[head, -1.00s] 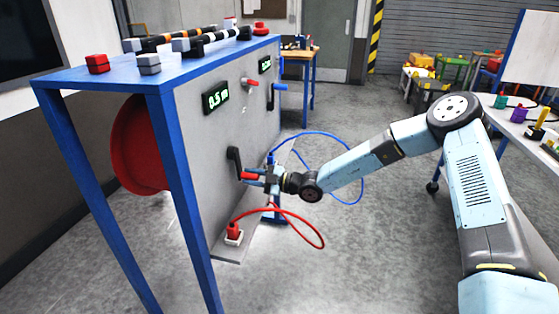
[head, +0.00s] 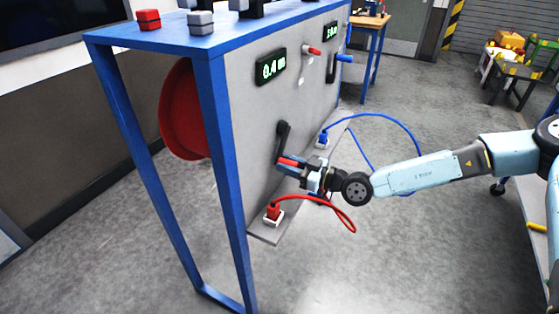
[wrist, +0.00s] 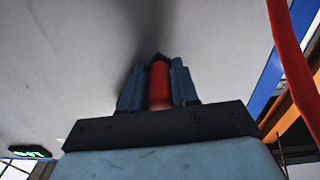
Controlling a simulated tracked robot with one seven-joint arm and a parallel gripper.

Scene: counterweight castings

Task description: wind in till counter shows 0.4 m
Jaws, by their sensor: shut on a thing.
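The near counter (head: 270,66) on the grey panel reads 0.4 m in green digits. Below it is a black crank (head: 283,135) with a red handle (head: 287,161). My gripper (head: 290,164) is shut on the red handle. In the wrist view the red handle (wrist: 159,87) stands between the two blue-grey fingers, close to the grey panel. The crank arm hangs downward from its pivot in the head view. A red drum (head: 182,110) shows behind the panel inside the blue frame.
A second counter (head: 331,31) and a crank with a blue handle (head: 344,58) are farther along the panel. A red plug (head: 272,212) with a looping red cable and a blue cable (head: 400,122) lie near my arm.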

